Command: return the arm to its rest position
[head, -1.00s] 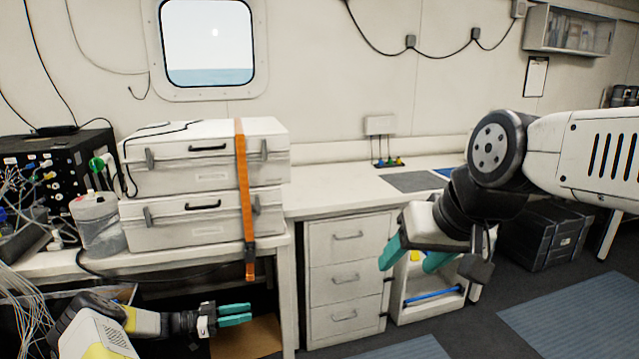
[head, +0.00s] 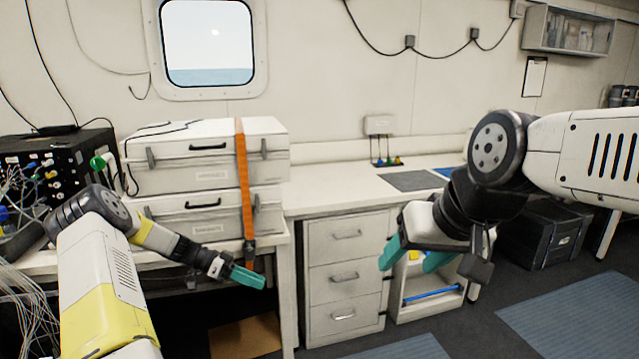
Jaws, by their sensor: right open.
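My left gripper (head: 248,277) has teal fingers and is in front of the left bench, below the stacked white cases. Its fingers lie close together, and I cannot tell whether a gap is between them. My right gripper (head: 412,258) also has teal fingers.
Two stacked white cases (head: 180,178) with an orange strap (head: 243,180) stand on the left bench. A black device (head: 60,165) with many cables is at far left. A drawer unit (head: 335,305) stands under the white worktop (head: 335,190). A black chest (head: 545,235) sits on the floor.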

